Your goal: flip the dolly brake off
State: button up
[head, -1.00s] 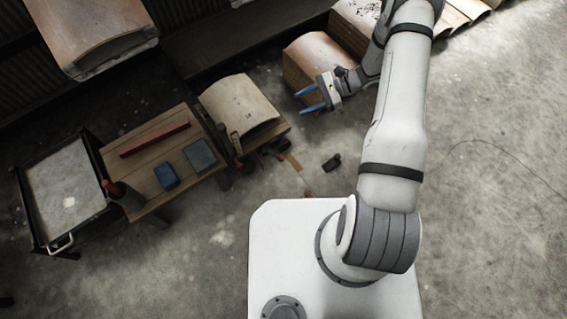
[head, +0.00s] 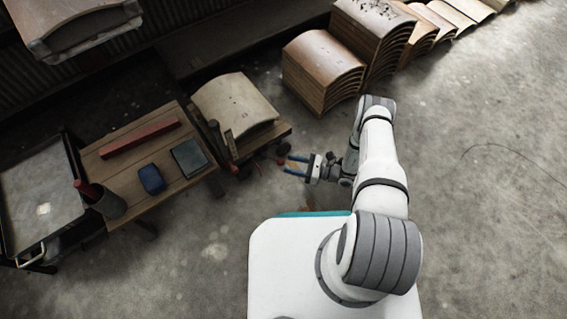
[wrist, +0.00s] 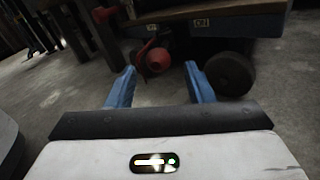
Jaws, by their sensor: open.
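The dolly (head: 283,131) is a low wooden platform bearing a curved pale panel. A red round-ended brake part (wrist: 157,60) hangs below that edge, beside a dark wheel (wrist: 230,73). It is a small red spot in the head view (head: 282,161). My gripper (head: 291,165) is open, its blue fingers pointing at the dolly's near corner. In the wrist view the red end appears between the fingertips, apparently beyond them; contact cannot be told.
A wooden table (head: 165,187) with a red bar, a blue item and a grey pad stands left. A black-framed cart (head: 62,240) is beyond it. Stacked curved panels (head: 318,75) stand behind my gripper.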

aim_at(281, 162)
jog(key=b+x, duration=0.1)
jog(key=x, duration=0.4)
grip_shut()
jog(key=shift+d, duration=0.4)
jog(key=shift+a+t, duration=0.3)
